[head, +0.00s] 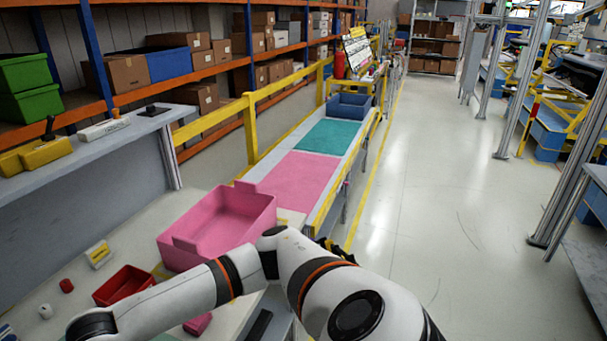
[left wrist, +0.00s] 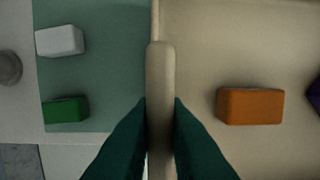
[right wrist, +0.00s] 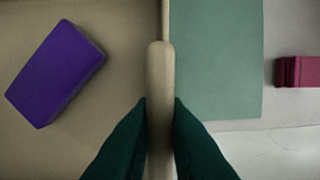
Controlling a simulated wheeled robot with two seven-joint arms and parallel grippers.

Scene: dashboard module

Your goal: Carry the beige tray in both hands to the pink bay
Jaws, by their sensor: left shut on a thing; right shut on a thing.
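The beige tray (left wrist: 210,50) shows in both wrist views, also in the right wrist view (right wrist: 110,130); the head view does not show it. An orange block (left wrist: 250,106) and a purple block (right wrist: 57,73) lie inside it. My left gripper (left wrist: 160,108) is shut on one upright handle of the tray. My right gripper (right wrist: 160,108) is shut on another handle. Neither gripper shows in the head view. The pink bay (head: 300,178) is a flat, empty pink area on the long bench. I cannot tell whether the tray touches the surface below.
A pink bin (head: 225,222) stands at the near end of the bench, before the pink bay. A teal area (head: 330,136) and a blue bin (head: 349,106) lie beyond. A red bin (head: 124,285) is at lower left. A yellow rail (head: 250,130) runs along the left; the aisle right is clear.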

